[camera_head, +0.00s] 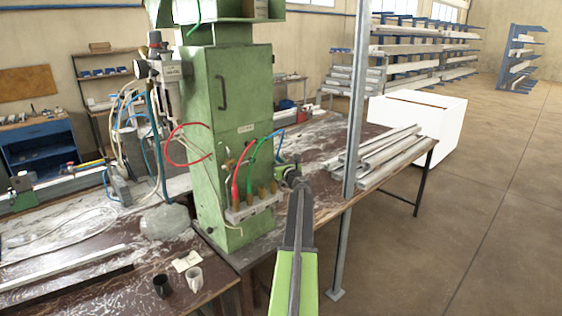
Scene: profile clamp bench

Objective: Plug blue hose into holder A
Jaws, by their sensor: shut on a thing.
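A blue hose (278,147) comes out of the right side of the green cabinet (225,107) and bends down to my gripper (284,172). My gripper is shut on the hose's end, to the right of the holder row and above it. The end itself is mostly hidden by the gripper. The holder row (252,207) is a pale block with several brass-coloured sockets at the cabinet's lower front. A red hose (236,178) and a green hose (253,160) run down to it. I cannot read which socket is holder A.
A grey post (357,100) stands close to the right of my arm. Metal profiles (385,155) lie on the table behind it. A black cup (162,286) and a white cup (194,279) stand at the table's front left. The floor on the right is clear.

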